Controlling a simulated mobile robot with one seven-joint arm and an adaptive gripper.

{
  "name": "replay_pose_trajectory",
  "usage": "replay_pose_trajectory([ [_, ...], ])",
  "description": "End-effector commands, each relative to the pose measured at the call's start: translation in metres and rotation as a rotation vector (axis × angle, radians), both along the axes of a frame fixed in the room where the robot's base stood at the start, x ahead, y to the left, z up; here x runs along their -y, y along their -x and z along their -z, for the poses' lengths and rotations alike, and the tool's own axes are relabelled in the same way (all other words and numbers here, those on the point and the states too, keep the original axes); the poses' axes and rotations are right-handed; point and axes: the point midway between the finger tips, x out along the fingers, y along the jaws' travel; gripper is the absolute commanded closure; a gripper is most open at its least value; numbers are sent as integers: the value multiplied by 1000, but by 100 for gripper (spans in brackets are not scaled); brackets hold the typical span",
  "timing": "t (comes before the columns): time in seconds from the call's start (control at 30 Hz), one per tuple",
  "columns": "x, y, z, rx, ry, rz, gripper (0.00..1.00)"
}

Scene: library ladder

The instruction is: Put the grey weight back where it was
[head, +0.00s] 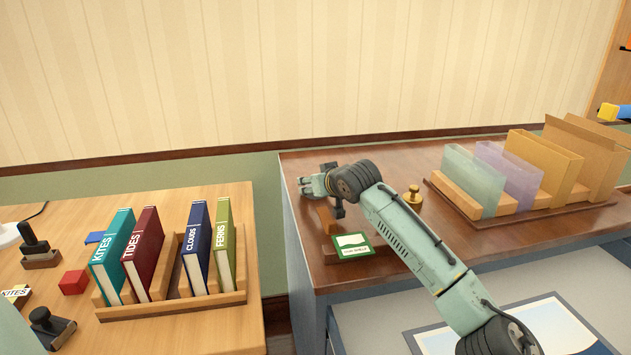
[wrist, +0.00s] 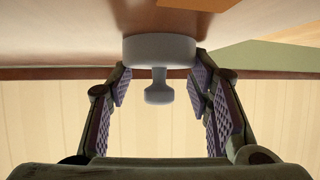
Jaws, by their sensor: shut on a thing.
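The grey weight (wrist: 160,50) has a wide round base and a small knob. It is between my gripper's fingertips (wrist: 160,78) in the wrist view, which is upside down, so the knob points up. My gripper is shut on the wide base. In the head view my gripper (head: 306,186) is over the far left part of the dark wooden desktop (head: 375,168). I cannot clearly make out the weight there. I cannot tell whether the base touches the desktop.
A brass weight (head: 413,197) stands right of my gripper. A green-edged card (head: 352,246) is in front of it. A wooden rack (head: 470,202) with folders stands at the right. A lighter table at the left holds books in a wooden holder (head: 190,309).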

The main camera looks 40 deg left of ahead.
Motion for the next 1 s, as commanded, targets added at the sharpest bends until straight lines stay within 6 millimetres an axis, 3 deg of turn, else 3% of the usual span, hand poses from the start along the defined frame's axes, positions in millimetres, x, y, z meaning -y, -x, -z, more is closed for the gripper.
replay_pose_trajectory([
  [0.27, 0, 0, 1, 1, -4, 0, 100],
  [0.3, 0, 0, 2, 1, -1, 1, 51],
  [0.5, 0, 0, 2, 0, 0, 1, 38],
  [0.57, 0, 0, 2, 0, 0, 1, 34],
  [1.0, 8, 3, -3, 0, -1, 1, 34],
])
